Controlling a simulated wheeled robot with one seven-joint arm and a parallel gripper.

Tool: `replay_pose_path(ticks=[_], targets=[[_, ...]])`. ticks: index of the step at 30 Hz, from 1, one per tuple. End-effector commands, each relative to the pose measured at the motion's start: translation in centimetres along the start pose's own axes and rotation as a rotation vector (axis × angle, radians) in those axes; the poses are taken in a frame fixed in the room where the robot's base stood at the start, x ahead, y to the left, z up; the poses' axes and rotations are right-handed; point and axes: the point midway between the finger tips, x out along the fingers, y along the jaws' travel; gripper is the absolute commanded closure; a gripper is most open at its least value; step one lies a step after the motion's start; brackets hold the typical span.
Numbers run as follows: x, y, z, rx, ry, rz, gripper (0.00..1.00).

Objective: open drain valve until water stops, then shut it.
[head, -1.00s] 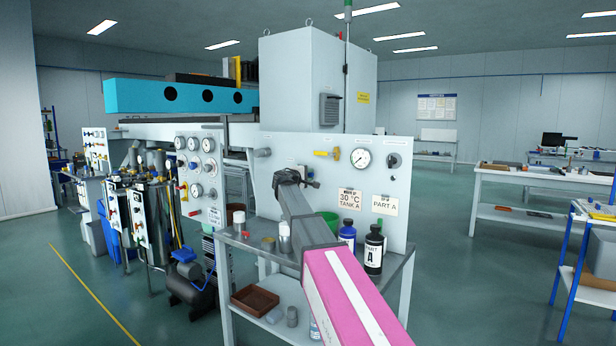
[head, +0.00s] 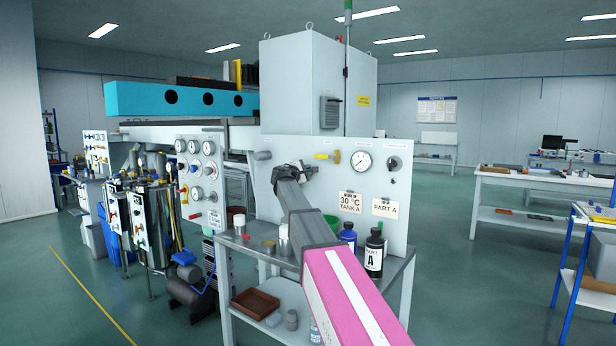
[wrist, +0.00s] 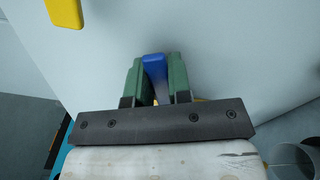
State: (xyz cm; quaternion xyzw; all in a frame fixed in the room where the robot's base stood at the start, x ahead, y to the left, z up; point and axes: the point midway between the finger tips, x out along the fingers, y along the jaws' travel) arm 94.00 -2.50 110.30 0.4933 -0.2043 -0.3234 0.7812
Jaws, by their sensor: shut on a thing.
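My gripper (wrist: 155,82) has its green fingers on both sides of a blue handle (wrist: 154,66), and it is shut on it in front of the pale panel. The handle looks like the drain valve's lever; the valve body is mostly hidden behind the gripper. In the head view my gripper (head: 308,172) is at the panel (head: 290,150), left of the 30 °C Tank A sign, and hides the blue handle. A yellow lever (head: 327,156) sits on the panel above it and also shows in the wrist view (wrist: 64,10). No water flow can be made out.
A pressure gauge (head: 361,161) is on the panel's right. A pale round-mouthed container (wrist: 292,160) shows low in the wrist view.

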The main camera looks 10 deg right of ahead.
Motion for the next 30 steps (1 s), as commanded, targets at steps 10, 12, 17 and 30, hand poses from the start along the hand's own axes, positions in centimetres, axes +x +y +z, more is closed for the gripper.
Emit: replay_pose_path(ticks=[10,12,17,30], targets=[[0.1,2.2,-0.4,-0.328,-0.001,-0.001,1.0],[0.1,2.7,-0.6,-0.395,0.0,-0.001,1.0],[0.1,3.5,-1.1,-0.547,0.0,0.0,1.0],[0.0,5.3,-2.8,-0.929,0.001,-0.001,1.0]])
